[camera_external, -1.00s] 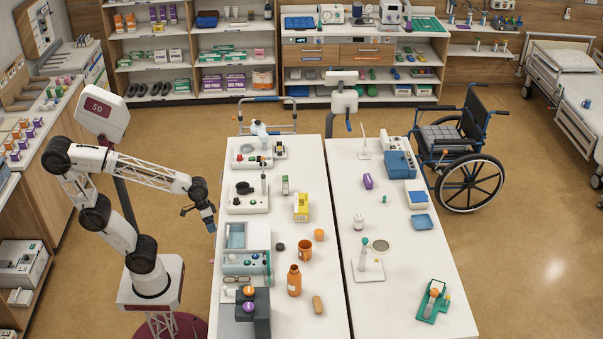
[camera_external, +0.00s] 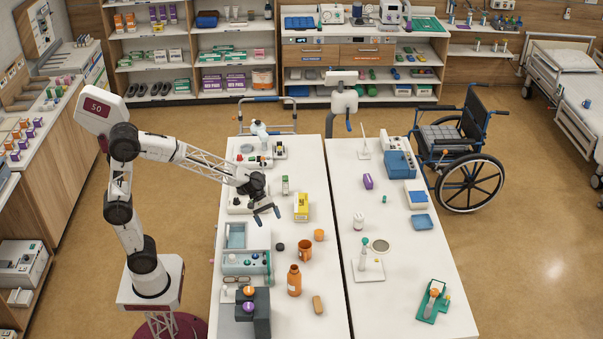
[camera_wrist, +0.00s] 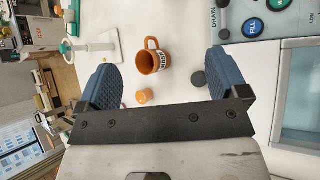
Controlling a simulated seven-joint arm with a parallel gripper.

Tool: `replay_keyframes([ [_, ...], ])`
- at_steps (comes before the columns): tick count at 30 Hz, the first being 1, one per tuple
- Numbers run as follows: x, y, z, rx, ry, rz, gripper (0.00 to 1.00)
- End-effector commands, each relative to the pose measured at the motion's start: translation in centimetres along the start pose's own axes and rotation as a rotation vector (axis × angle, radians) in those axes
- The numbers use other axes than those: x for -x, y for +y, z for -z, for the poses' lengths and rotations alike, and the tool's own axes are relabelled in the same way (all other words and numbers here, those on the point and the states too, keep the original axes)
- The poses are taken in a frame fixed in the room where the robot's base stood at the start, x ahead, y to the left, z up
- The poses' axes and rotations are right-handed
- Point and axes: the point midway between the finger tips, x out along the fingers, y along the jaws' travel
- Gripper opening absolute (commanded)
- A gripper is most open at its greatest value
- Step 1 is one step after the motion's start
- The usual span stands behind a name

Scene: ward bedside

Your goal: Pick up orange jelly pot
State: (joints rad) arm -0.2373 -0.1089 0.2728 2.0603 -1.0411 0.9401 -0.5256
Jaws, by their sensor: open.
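The orange jelly pot (camera_external: 319,235), a small plain orange cylinder, stands on the left white table just behind the orange mug (camera_external: 305,251). In the wrist view the pot (camera_wrist: 144,96) shows between my fingers in the picture, nearer the left finger, with the mug (camera_wrist: 152,62) above it. My gripper (camera_external: 266,216) is open and empty. It hangs above the table, left of the pot in the external view and apart from it. In the wrist view my gripper (camera_wrist: 162,78) shows both blue finger pads spread wide.
A black round disc (camera_external: 281,246) lies left of the mug. An orange bottle (camera_external: 294,281) stands in front of the mug. A yellow box (camera_external: 301,207) stands behind the pot. Devices (camera_external: 246,263) line the table's left side. Bare tabletop lies right of the pot.

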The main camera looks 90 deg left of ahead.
Motion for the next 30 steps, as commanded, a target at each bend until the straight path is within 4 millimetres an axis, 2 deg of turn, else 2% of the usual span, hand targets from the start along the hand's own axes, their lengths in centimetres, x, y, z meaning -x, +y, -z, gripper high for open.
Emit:
replay_keyframes([
  [1,-0.5,1.0,1.3,0.053,-0.012,-0.021,0.92],
  [8,-2.1,5.4,7.0,0.305,-0.073,-0.137,0.92],
  [12,-2.9,7.9,10.8,0.456,-0.114,-0.209,0.92],
  [21,-4.2,11.8,19.4,0.751,-0.200,-0.352,0.92],
  [25,-4.4,12.6,21.7,0.826,-0.226,-0.391,0.92],
  [30,-4.5,13.0,22.9,0.867,-0.240,-0.412,0.92],
])
